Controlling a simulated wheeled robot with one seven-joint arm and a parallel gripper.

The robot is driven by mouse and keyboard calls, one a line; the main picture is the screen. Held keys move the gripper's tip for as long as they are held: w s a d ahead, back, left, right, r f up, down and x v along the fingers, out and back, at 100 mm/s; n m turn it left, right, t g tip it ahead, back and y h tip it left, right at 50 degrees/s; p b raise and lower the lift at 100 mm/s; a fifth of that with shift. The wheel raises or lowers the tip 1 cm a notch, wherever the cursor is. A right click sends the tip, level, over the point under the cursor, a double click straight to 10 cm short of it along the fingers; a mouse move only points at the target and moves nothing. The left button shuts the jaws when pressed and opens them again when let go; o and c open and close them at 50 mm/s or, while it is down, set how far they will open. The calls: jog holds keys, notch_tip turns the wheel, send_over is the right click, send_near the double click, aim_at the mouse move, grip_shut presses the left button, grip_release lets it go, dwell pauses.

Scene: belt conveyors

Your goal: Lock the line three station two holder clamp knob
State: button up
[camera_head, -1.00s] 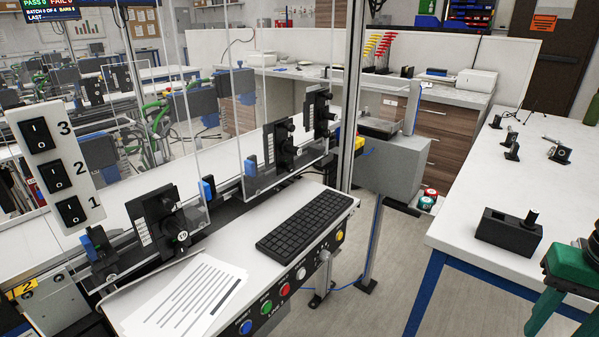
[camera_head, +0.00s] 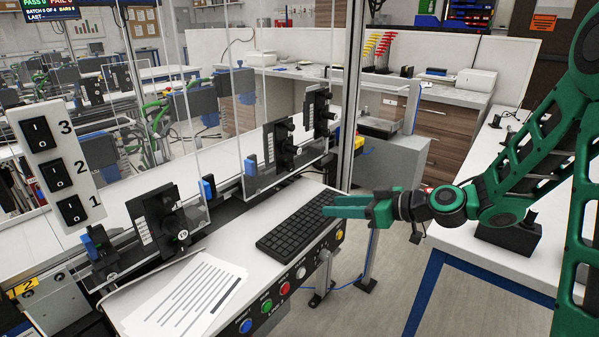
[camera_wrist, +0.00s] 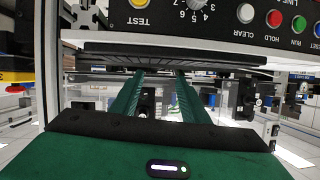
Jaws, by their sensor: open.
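Several black holders with round clamp knobs stand along the rail behind the clear guard panels. The nearest holder (camera_head: 150,222) has its knob (camera_head: 183,235) facing the camera. Two more, a middle holder (camera_head: 279,145) and a far holder (camera_head: 318,112), stand farther back. I cannot tell which one is line three station two, nor the knobs' lock state. My gripper (camera_head: 338,206) is open and empty, above the right end of the keyboard and apart from all holders. Its green fingers (camera_wrist: 156,95) also show spread in the wrist view.
A black keyboard (camera_head: 295,225) and a printed sheet (camera_head: 190,295) lie on the console shelf. Coloured buttons (camera_head: 284,288) line its front edge. A metal post (camera_head: 352,95) and clear panels stand beside the rail. A white table (camera_head: 450,235) is at the right. A switch panel (camera_head: 55,165) is at left.

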aim_at(293, 167)
jog(key=w+r+t, duration=0.1)
jog(key=w+a+r+t+y, duration=0.1)
jog(key=w+a+r+y, duration=0.1)
jog(key=w, duration=0.1)
jog(key=shift+a+m+t, duration=0.15)
jog(key=shift+m+t, duration=0.15)
jog(key=shift+t, duration=0.1)
jog(key=shift+w+r+t, duration=0.4)
jog(key=shift+w, duration=0.15)
jog(key=x, duration=1)
jog(key=shift+w+a+r, duration=0.2)
jog(key=shift+a+r, duration=0.05)
jog(key=shift+a, duration=0.05)
jog(key=shift+c, duration=0.2)
grip_shut()
jog(key=shift+d, duration=0.2)
jog(key=shift+a+m, duration=0.1)
jog(key=shift+m, duration=0.2)
